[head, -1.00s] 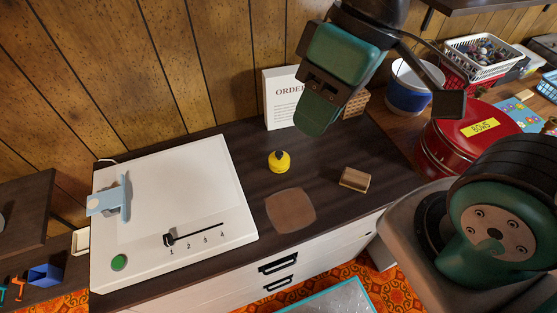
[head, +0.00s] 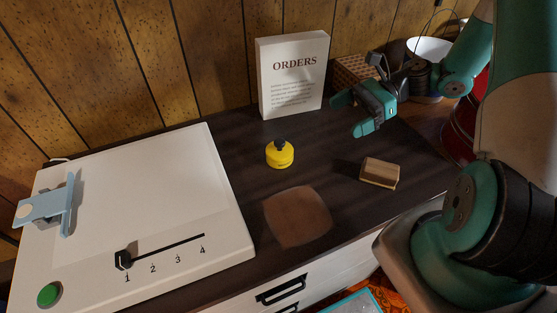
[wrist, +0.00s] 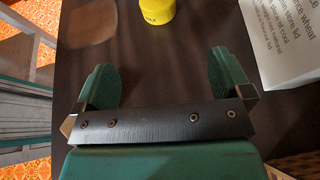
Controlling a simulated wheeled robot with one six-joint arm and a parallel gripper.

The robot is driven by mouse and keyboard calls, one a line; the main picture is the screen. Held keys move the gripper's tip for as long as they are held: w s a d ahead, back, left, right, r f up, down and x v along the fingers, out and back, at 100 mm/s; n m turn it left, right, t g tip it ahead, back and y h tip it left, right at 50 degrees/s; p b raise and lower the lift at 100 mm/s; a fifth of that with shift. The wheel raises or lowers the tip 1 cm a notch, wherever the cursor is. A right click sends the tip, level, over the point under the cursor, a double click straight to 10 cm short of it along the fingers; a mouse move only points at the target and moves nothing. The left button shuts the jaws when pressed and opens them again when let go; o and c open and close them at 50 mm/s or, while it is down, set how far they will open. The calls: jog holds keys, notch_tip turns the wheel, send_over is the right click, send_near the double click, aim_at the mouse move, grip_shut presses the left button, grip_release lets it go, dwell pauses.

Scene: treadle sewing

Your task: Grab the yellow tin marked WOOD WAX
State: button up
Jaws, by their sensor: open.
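The yellow tin (head: 280,155) is a small round can with a black knob on top. It stands upright on the dark tabletop, behind the brown patch and in front of the sign. In the wrist view the tin (wrist: 158,10) shows at the top edge, partly cut off, with dark lettering too small to read fully. My gripper (head: 346,116) is open and empty above the table, to the right of the tin and apart from it. In the wrist view my gripper's two green fingers (wrist: 160,65) stand wide apart, with the tin beyond their tips.
A white ORDERS sign (head: 292,75) stands behind the tin. A wooden block (head: 380,172) lies to the right, near a brown square patch (head: 297,216). A white board with a slider (head: 140,200) fills the left. Dark tabletop is clear around the tin.

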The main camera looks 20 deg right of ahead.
aim_at(286, 148)
jog(key=x, duration=1.2)
jog(key=shift+r, duration=0.1)
jog(key=shift+s+r+x, duration=0.1)
jog(key=shift+x, duration=1.25)
jog(key=shift+s+r+x, duration=0.1)
jog(key=shift+x, duration=1.25)
jog(key=c, duration=1)
jog(key=shift+r, duration=0.1)
jog(key=shift+c, duration=0.2)
